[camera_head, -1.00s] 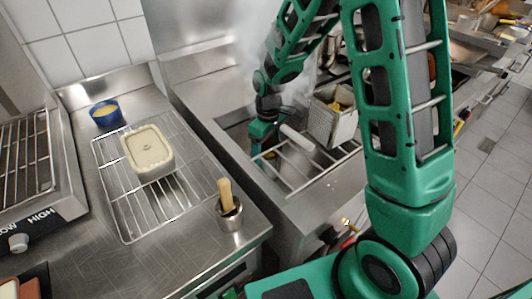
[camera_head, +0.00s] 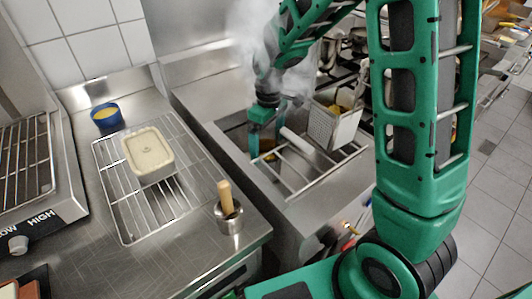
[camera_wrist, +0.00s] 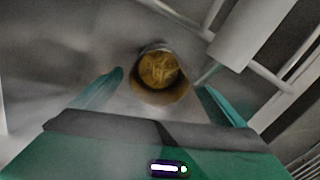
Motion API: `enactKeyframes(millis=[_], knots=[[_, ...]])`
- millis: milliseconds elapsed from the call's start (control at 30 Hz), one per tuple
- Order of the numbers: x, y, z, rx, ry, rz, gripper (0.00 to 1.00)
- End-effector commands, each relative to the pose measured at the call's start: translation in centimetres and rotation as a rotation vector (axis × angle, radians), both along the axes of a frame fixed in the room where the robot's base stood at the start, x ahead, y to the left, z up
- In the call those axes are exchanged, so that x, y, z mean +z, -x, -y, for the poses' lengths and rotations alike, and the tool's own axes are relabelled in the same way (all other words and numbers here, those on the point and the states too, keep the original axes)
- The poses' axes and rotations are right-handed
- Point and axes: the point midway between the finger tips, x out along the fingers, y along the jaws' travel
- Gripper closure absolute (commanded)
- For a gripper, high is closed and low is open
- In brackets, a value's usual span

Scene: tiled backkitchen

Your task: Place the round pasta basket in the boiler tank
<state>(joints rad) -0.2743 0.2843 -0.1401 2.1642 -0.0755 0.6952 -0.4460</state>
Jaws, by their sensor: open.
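The round pasta basket (camera_wrist: 158,70) shows in the wrist view as a round opening filled with yellow pasta, below and between my fingers. In the head view only a small yellowish part of it (camera_head: 268,150) shows beside the fingers. My gripper (camera_wrist: 162,88) is open, with one finger to each side of the basket in the picture and a visible gap to it. In the head view my gripper (camera_head: 256,142) points down over the boiler tank (camera_head: 235,132), a steel well with steam rising above it. The basket's lower part and its support are hidden.
A white cylinder (camera_head: 297,139) and a metal rack (camera_head: 300,170) lie just right of my gripper. A square perforated basket (camera_head: 333,125) stands beyond them.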

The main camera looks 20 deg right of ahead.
Motion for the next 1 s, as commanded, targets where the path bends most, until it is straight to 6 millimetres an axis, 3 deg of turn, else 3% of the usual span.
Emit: enactKeyframes(millis=[200, 400, 1000], knots=[[4.2, -0.1, 0.1, 0.000, -0.001, 0.002, 0.06], [6.2, -0.1, 0.2, -0.001, -0.001, 0.001, 0.06], [6.8, -0.1, 0.2, -0.005, -0.002, 0.000, 0.06]])
